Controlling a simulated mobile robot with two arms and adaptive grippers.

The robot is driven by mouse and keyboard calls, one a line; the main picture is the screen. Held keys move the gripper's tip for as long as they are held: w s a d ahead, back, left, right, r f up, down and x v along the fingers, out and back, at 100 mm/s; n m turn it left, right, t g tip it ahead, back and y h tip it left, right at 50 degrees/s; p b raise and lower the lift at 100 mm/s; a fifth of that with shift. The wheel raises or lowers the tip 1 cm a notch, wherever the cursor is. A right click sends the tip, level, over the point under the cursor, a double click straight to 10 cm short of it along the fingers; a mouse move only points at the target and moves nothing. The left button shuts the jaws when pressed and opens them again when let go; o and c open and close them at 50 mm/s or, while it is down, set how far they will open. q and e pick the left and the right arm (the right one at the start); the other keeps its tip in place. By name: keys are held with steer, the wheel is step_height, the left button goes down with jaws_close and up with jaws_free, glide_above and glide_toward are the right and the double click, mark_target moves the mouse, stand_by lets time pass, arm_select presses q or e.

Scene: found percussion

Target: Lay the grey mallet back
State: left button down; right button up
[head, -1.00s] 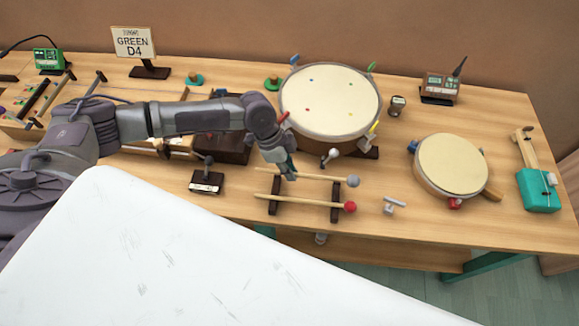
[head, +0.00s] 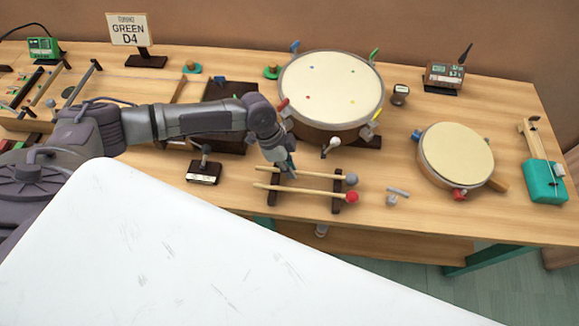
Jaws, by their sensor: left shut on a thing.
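The grey mallet (head: 318,175) has a pale stick and a round grey head at its right end. My left gripper (head: 288,172) is shut on its stick, left of the middle. The stick lies level across the dark two-bar rack (head: 337,206), just behind the red mallet (head: 310,191). I cannot tell whether the grey mallet touches the bars or hangs slightly above them. The red mallet rests across both bars, with its head at the right. My right gripper is out of view.
A smaller drum (head: 455,155) and a teal string instrument (head: 543,180) stand to the right. A small grey T-shaped piece (head: 397,194) lies beside the rack. A small dark stand (head: 204,172) is at left.

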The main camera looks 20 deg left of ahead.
arm_select(q)
steer(key=shift+f, duration=0.25)
steer(key=c, duration=1.2)
jaws_free()
steer(key=shift+o, duration=0.2)
steer(key=v, duration=1.2)
steer(key=shift+s, duration=0.1)
